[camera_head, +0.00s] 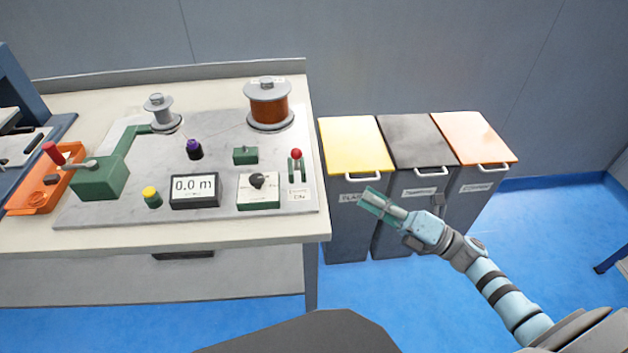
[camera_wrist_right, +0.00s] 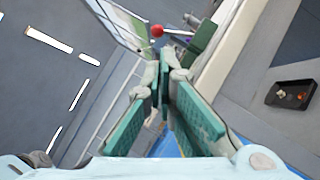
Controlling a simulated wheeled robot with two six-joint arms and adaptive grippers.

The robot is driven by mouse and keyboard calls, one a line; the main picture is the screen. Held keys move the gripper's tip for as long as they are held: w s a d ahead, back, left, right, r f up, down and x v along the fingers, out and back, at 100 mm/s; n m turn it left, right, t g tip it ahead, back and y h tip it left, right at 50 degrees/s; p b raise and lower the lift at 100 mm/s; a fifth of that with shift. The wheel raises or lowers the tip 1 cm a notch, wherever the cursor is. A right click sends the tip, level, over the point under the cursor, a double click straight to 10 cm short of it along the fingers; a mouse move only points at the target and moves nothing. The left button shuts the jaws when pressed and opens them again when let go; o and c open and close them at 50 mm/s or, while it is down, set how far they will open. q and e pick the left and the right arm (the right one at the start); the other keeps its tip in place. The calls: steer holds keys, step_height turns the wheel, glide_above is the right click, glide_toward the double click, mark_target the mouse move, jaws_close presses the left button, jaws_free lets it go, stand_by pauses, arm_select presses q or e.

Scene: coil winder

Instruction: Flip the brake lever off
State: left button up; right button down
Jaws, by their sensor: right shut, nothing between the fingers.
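The brake lever (camera_head: 296,154) has a red ball knob and stands in a small green slotted base at the right edge of the grey machine plate. A small label (camera_head: 299,194) lies just in front of it; its text is too small to read surely. My right gripper (camera_head: 369,196) is shut and empty, to the right of the lever and apart from it, in front of the bins. In the right wrist view the red knob (camera_wrist_right: 157,31) shows beyond the shut fingertips (camera_wrist_right: 165,75). My left gripper is not in view.
The plate also holds a copper wire spool (camera_head: 268,105), a 0.0 m display (camera_head: 194,190), a knob box (camera_head: 258,191) and a green crank box (camera_head: 100,180). Yellow (camera_head: 352,145), black (camera_head: 412,142) and orange-lidded (camera_head: 474,138) bins stand right of the table.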

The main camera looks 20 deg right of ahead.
mark_target(297, 160)
steer(key=p+x, duration=0.1)
steer(key=x, duration=1.3)
steer(key=shift+w+d+r, duration=0.1)
steer(key=shift+w, duration=0.05)
